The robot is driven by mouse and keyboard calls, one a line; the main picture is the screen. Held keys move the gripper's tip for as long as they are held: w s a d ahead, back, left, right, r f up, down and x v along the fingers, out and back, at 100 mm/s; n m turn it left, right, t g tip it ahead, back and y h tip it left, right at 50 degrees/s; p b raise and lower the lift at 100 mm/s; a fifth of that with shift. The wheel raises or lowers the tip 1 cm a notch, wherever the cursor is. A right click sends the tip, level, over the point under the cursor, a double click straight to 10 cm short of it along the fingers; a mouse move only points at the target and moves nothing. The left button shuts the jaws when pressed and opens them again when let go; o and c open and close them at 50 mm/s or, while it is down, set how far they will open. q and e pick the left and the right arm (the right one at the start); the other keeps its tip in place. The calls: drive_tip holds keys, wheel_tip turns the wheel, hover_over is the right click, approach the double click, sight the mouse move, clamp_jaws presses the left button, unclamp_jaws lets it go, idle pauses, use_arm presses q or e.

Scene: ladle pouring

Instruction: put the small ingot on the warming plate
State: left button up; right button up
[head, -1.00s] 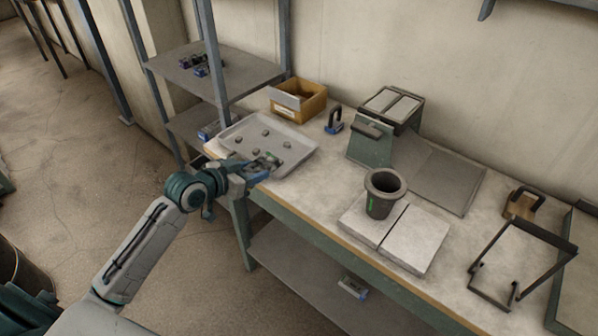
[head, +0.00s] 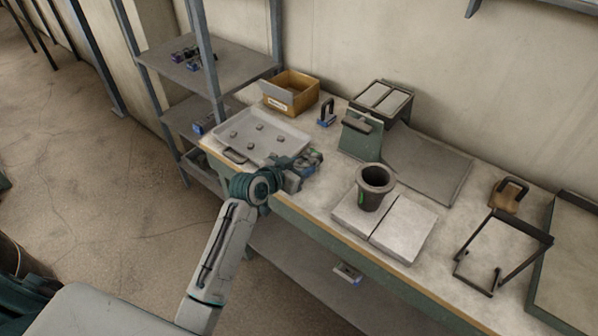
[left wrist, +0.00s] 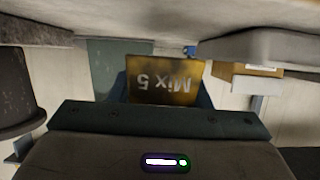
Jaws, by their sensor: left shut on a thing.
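My left gripper (head: 310,163) is at the tray's right front corner, above the table. It is shut on a small yellow-brown ingot (left wrist: 165,80) marked "Mix 5", which shows upside down between the fingers in the left wrist view. In the head view the gripper hides the ingot. Two pale slabs (head: 405,228) lie nearer the front edge. I cannot tell which of these is the warming plate. My right gripper is not in view.
A dark crucible (head: 373,190) stands on the left pale slab. A grey tray (head: 222,133) with several small lumps lies at the left. A cardboard box (head: 297,97), a handled block (head: 326,113) and a wire stand (head: 482,270) are also on the table.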

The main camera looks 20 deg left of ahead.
use_arm(q)
wheel_tip(320, 180, down, 2)
drive_tip(key=shift+f+p, duration=0.1)
drive_tip(key=shift+p, duration=0.25)
drive_tip(key=shift+f, duration=0.25)
drive_tip(key=o, duration=1.4)
drive_tip(key=shift+s+f, duration=0.1)
drive_tip(key=shift+f, duration=0.05)
drive_tip(key=shift+c, duration=0.2)
